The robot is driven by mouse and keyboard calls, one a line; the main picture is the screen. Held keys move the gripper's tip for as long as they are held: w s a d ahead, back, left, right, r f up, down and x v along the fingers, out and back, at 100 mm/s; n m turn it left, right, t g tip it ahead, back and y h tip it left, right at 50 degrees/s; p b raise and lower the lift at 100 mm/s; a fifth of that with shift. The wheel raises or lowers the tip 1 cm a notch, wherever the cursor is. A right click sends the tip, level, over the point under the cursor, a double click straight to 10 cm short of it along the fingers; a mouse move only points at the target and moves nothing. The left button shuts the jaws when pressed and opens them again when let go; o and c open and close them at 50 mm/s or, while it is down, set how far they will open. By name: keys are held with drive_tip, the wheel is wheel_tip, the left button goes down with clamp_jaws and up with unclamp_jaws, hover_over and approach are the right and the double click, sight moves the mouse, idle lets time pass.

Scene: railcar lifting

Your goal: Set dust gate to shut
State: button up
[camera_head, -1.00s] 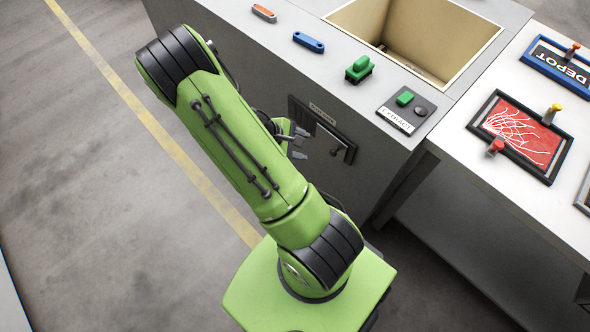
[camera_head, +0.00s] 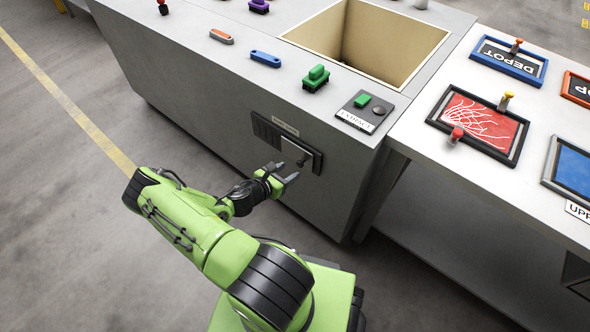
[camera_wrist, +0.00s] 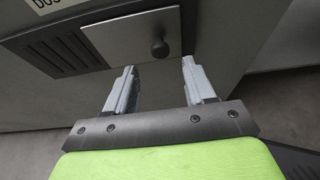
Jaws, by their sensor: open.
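The dust gate (camera_head: 287,144) is a dark framed panel on the front face of the grey cabinet, with a vent grille at its left, a metal plate and a small dark knob (camera_head: 301,162). In the wrist view the metal plate (camera_wrist: 125,42) covers the right part of the frame, and the knob (camera_wrist: 160,48) stands out near the plate's right side. Part of the grille (camera_wrist: 60,55) shows left of the plate. My gripper (camera_head: 288,172) is open and empty, just in front of the knob. In the wrist view its fingers (camera_wrist: 160,78) are apart, with the knob beyond the gap between them.
The cabinet top holds an open bin (camera_head: 350,40), a green block (camera_head: 316,79), a blue bar (camera_head: 265,58) and an EXTRACT button panel (camera_head: 365,110). At the right, a white table carries a red framed panel (camera_head: 478,124) and a DEPOT panel (camera_head: 508,61). The floor at left is clear.

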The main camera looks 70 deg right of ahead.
sight(299, 165)
drive_tip(key=b+x, duration=0.1)
drive_tip(key=x, duration=0.4)
drive_tip(key=shift+s+d+f, duration=0.15)
drive_tip(key=shift+d+f, duration=0.05)
drive_tip(key=shift+d, duration=0.1)
clamp_jaws()
